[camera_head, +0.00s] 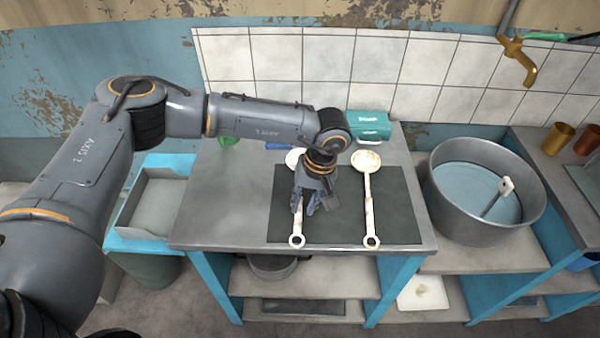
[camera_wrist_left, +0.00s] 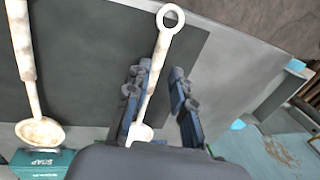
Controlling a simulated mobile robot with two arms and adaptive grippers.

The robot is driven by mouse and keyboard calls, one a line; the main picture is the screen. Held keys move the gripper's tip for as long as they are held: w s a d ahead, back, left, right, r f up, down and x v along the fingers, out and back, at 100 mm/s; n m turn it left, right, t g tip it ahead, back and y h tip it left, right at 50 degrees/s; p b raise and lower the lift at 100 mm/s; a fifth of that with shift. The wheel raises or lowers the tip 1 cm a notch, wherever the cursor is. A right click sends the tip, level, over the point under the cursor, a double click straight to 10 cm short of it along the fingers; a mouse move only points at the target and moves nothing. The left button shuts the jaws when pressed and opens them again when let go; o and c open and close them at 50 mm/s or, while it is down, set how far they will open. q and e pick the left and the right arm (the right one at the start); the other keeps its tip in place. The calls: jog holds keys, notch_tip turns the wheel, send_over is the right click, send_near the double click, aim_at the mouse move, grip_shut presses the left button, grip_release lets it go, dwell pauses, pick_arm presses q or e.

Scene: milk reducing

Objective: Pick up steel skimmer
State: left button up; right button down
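Two pale, worn long-handled utensils with ring ends lie on a dark mat (camera_head: 400,215). The left utensil (camera_head: 297,239) is largely hidden by my left gripper (camera_head: 313,207); the right utensil (camera_head: 369,205) shows its whole length and round head. I cannot tell for sure which is the steel skimmer. In the left wrist view, my left gripper (camera_wrist_left: 160,88) is open, its fingers on either side of the left utensil's handle (camera_wrist_left: 157,68). Whether they touch it is unclear. The right utensil (camera_wrist_left: 38,125) lies to the left there. My right gripper is not in view.
A teal soap box (camera_head: 370,125) stands at the table's back edge by the tiled wall. A large metal pot (camera_head: 470,232) of pale liquid is to the right. A blue-rimmed bin (camera_head: 150,205) stands left. The table's left part (camera_head: 220,205) is clear.

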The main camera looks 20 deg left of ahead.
aim_at(298, 218)
pick_arm(q)
jog(key=shift+w+a+f+p, duration=0.1)
jog(key=shift+a+f+p, duration=0.2)
jog(key=shift+f, duration=0.65)
jog(key=shift+s+a+f+p, duration=0.1)
jog(key=shift+f+p, duration=0.25)
jog(key=shift+f, duration=0.65)
jog(key=shift+w+a+f+p, duration=0.1)
jog(key=shift+a+f+p, duration=0.2)
jog(key=shift+f, duration=0.65)
jog(key=shift+d, duration=0.1)
grip_shut()
